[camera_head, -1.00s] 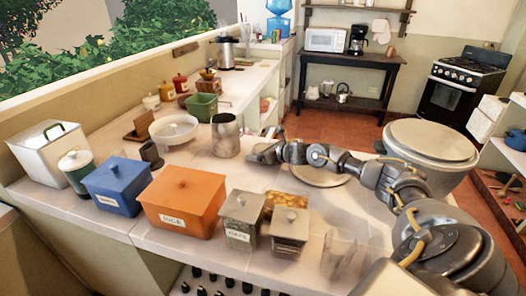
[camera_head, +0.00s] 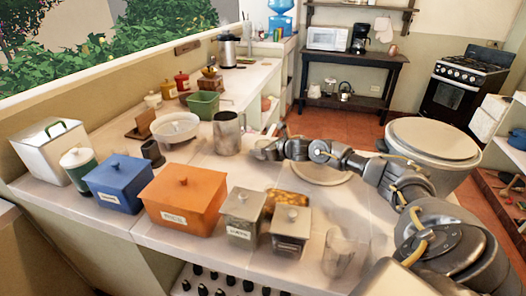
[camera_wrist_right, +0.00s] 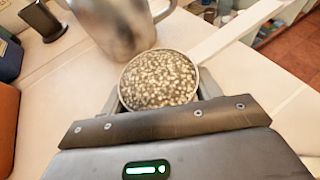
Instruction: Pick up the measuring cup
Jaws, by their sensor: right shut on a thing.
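The measuring cup (camera_wrist_right: 158,78) shows in the right wrist view as a small round cup with a thin rim and a speckled grey-and-cream surface inside it. A pale, handle-like bar (camera_wrist_right: 238,32) runs from beside its rim to the upper right. My right gripper (camera_wrist_right: 160,98) is shut on the cup, with a finger on each side. In the head view my right gripper (camera_head: 262,149) is over the counter, just right of and in front of the metal pitcher. The cup is too small to make out there. My left gripper is not in view.
The metal pitcher (camera_head: 228,134) stands close to my right gripper. Blue (camera_head: 118,187), orange (camera_head: 183,202) and grey (camera_head: 241,217) lidded canisters line the near counter. A clear glass (camera_head: 340,252) stands near the front edge. A large lidded pot (camera_head: 432,145) is at right.

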